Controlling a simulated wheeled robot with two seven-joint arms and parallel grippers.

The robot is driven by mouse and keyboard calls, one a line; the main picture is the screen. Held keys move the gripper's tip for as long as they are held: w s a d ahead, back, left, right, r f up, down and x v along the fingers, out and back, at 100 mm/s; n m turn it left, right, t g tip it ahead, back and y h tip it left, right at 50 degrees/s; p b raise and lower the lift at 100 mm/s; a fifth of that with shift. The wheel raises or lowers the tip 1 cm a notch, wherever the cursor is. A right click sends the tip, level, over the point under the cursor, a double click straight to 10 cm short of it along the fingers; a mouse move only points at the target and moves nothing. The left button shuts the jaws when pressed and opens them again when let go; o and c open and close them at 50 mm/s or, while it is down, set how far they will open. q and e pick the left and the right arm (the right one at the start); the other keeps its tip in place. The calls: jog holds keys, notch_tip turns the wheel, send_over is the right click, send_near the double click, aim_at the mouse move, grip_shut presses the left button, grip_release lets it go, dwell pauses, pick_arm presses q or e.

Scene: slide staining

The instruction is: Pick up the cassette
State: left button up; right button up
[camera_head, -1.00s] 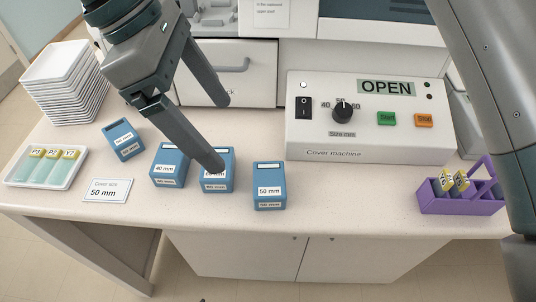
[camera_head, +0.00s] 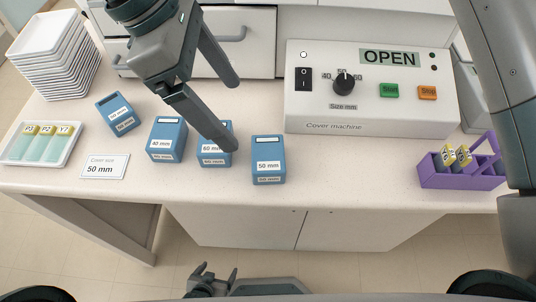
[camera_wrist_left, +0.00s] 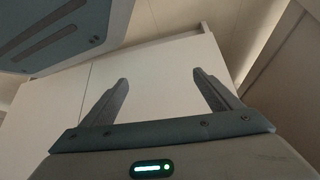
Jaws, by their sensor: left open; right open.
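The front right cassette (camera_head: 268,160) reads 50 mm. A cassette (camera_head: 214,155) beside it seems to read 60 mm and is partly hidden by a finger of my right gripper. Another cassette (camera_head: 167,140) reads 40 mm. The rear left cassette (camera_head: 117,115) has a label too small to read surely. My right gripper (camera_head: 232,115) is open and empty, above the 60 mm cassette. My left gripper (camera_head: 214,278) is open and empty, low in front of the counter; it also shows in the left wrist view (camera_wrist_left: 160,85).
A sign (camera_head: 104,166) reads "Cover size 50 mm". A slide tray (camera_head: 66,158) lies at the left, below stacked white trays (camera_head: 50,62). The cover machine (camera_head: 370,115) stands behind, showing OPEN. A purple rack (camera_head: 462,180) with slides stands at the right. Counter between cassettes and rack is clear.

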send_near(266, 152)
notch_tip(266, 152, down, 3)
jog(key=shift+w+d+f+p, duration=0.35)
jog(key=shift+d+f, duration=0.15)
jog(key=shift+s+d+f, duration=0.15)
jog(key=shift+d+f, duration=0.1)
jog(key=shift+f, duration=0.15)
jog(key=shift+s+d+f+p, duration=0.3)
jog(key=shift+d+f+p, duration=0.25)
jog(key=shift+f, duration=0.25)
jog(key=shift+x, duration=1.2)
jog(key=shift+c, duration=1.1)
jog(key=c, duration=1.1)
pick_arm(q)
jog(key=shift+s+d+r, duration=0.2)
jog(key=shift+s+d, duration=0.35)
jog(key=shift+d, duration=0.05)
